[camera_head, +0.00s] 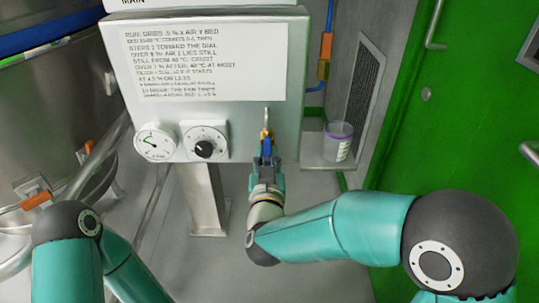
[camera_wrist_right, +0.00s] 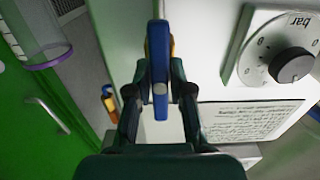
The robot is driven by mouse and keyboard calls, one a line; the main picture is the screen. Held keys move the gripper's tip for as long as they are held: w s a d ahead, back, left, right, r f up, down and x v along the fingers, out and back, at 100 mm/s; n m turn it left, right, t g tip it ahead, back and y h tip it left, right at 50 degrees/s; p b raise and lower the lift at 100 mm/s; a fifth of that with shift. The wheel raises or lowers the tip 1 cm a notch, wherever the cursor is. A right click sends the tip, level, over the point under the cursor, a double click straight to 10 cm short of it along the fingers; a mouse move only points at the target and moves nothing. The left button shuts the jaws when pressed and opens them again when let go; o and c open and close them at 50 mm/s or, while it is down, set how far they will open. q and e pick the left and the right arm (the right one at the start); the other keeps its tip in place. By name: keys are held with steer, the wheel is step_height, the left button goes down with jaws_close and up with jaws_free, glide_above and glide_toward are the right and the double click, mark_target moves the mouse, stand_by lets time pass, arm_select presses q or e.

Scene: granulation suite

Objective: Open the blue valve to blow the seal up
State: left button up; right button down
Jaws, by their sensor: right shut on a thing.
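The blue valve's handle (camera_wrist_right: 159,45) stands upright in the right wrist view, in front of the pale control box (camera_head: 293,128). A bit of yellow shows behind the handle. In the head view the blue handle (camera_head: 266,147) is small and partly covered by my gripper, below a brass-coloured fitting. My right gripper (camera_wrist_right: 160,82) is shut on the handle, one finger on each side. It also shows in the head view (camera_head: 266,162), at the box's lower front. I cannot tell how far the valve is turned. My left arm shows at lower left; its gripper is out of view.
A round gauge (camera_head: 155,142) and a black-knobbed dial (camera_head: 205,148) sit left of the valve. A printed notice (camera_head: 205,60) is above them. A purple-rimmed clear tub (camera_head: 338,142) stands on a ledge to the right, before a green door (camera_head: 455,130). A steel vessel (camera_head: 60,110) is at left.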

steer(key=shift+s+f, duration=0.1)
steer(key=shift+f, duration=0.3)
steer(key=c, duration=1.1)
jaws_free()
steer(key=shift+o, duration=0.3)
steer(key=shift+r, duration=0.25)
steer(key=s, duration=1.2)
steer(key=shift+w+d+f, duration=0.1)
